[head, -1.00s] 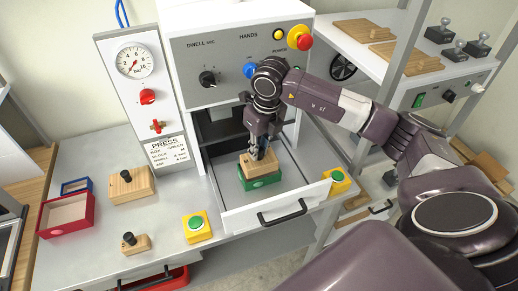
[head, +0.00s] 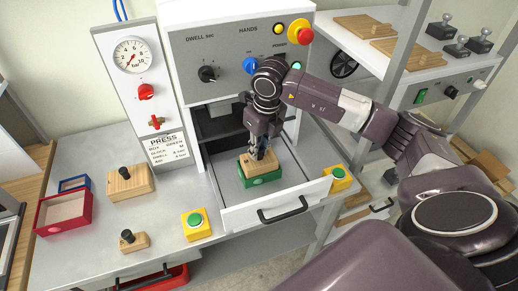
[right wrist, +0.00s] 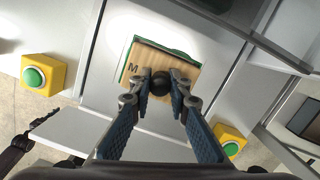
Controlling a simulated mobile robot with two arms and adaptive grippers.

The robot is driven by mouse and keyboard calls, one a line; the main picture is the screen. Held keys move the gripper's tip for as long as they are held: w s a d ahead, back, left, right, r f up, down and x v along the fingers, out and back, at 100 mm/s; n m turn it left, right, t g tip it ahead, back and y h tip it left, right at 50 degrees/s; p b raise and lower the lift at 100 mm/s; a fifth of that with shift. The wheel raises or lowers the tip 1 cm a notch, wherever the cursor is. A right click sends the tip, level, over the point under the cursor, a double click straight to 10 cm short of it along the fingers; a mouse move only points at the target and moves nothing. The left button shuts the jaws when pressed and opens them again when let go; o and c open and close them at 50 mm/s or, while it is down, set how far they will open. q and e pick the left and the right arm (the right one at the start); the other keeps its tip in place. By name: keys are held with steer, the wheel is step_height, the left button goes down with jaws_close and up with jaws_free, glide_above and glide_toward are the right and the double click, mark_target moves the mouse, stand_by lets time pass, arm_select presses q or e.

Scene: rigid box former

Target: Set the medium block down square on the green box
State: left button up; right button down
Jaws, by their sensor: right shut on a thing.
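The medium block (right wrist: 155,66) is a pale wooden plate marked M with a black knob (right wrist: 159,84). My right gripper (head: 258,155) is shut on this knob, and its fingers flank it in the right wrist view (right wrist: 160,88). In the head view the block (head: 265,165) is over the green box (head: 262,180), which is on the press's drawer. In the wrist view green shows along the block's far and left edges, so the two look slightly out of line. I cannot tell whether the block touches the box. My left gripper is not in view.
The drawer (head: 228,192) is pulled out below the press (head: 235,50). Yellow-based green buttons stand left (head: 196,224) and right (head: 338,180). On the bench at left are a red box (head: 62,212), a blue box (head: 75,184), a large block (head: 128,183) and a small block (head: 134,242).

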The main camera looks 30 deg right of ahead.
mark_target(263, 162)
steer(key=shift+f+b, duration=1.2)
steer(key=shift+f, duration=0.2)
stand_by(0.4)
steer(key=c, duration=1.7)
jaws_free()
steer(key=shift+c, duration=0.2)
step_height(263, 162, up, 12)
steer(key=s, duration=0.1)
steer(key=shift+s, duration=0.4)
steer(key=shift+d, duration=0.1)
